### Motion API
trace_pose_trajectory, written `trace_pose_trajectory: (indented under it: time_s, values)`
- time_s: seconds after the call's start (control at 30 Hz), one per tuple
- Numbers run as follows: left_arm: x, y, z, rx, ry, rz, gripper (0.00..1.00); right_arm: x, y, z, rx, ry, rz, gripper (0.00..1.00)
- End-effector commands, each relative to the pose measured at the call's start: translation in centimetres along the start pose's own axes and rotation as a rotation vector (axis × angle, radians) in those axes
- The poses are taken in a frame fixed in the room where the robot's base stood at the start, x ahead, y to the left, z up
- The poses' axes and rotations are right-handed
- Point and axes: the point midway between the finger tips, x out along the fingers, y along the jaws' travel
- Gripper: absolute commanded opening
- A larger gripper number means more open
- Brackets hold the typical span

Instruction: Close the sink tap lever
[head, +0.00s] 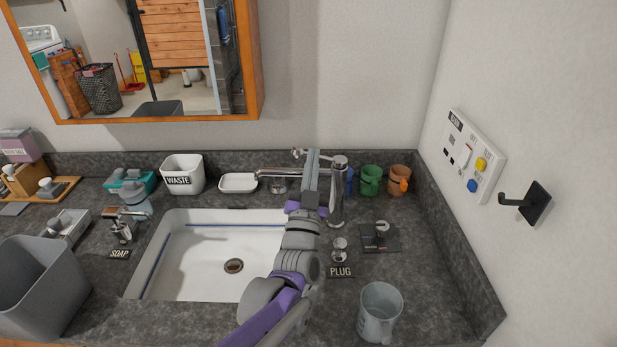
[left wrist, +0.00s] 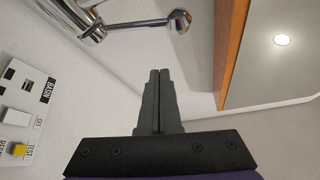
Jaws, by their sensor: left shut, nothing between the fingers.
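The chrome sink tap (head: 337,205) stands behind the sink's right end, its spout (head: 280,173) reaching left over the basin. A thin lever tipped with a round knob (head: 297,153) shows at the tap's top; in the left wrist view the lever (left wrist: 135,23) runs across the top to its knob (left wrist: 180,20). My left gripper (head: 310,153) is shut and empty, in front of the spout and near the lever in the head view. In the left wrist view the fingertips (left wrist: 160,72) appear apart from the knob. My arm hides part of the tap. My right gripper is out of view.
The white sink (head: 205,265) lies left of my arm. A mirror (head: 256,60) hangs behind; a wall panel (head: 468,158) is right.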

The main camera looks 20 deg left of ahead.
Motion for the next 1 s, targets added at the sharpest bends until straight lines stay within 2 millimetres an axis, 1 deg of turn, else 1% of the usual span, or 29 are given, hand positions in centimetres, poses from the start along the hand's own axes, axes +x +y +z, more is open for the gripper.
trace_pose_trajectory:
  time_s: [0.03, 0.17, 0.3, 0.43, 0.6, 0.87, 1.0]
  values:
    - [1.3, -0.1, -0.1, 0.002, 0.000, -0.001, 0.00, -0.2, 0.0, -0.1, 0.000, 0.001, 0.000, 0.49]
    - [4.0, 0.0, -0.1, 0.001, 0.000, 0.000, 0.00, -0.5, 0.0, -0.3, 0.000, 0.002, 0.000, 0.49]
    - [3.2, 0.0, 2.2, 0.002, -0.001, 0.000, 0.00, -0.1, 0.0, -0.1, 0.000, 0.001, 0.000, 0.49]
    - [2.7, 0.0, 3.3, 0.001, 0.000, 0.001, 0.00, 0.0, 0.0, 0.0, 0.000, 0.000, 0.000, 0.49]
    - [2.5, 0.0, 3.8, 0.001, 0.000, 0.001, 0.00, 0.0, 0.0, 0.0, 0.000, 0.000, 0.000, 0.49]
    - [2.5, 0.0, 3.8, 0.001, 0.000, 0.001, 0.00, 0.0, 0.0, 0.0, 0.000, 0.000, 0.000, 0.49]
    - [2.0, 0.1, 4.9, 0.001, -0.001, 0.000, 0.00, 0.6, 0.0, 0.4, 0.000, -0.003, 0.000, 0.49]
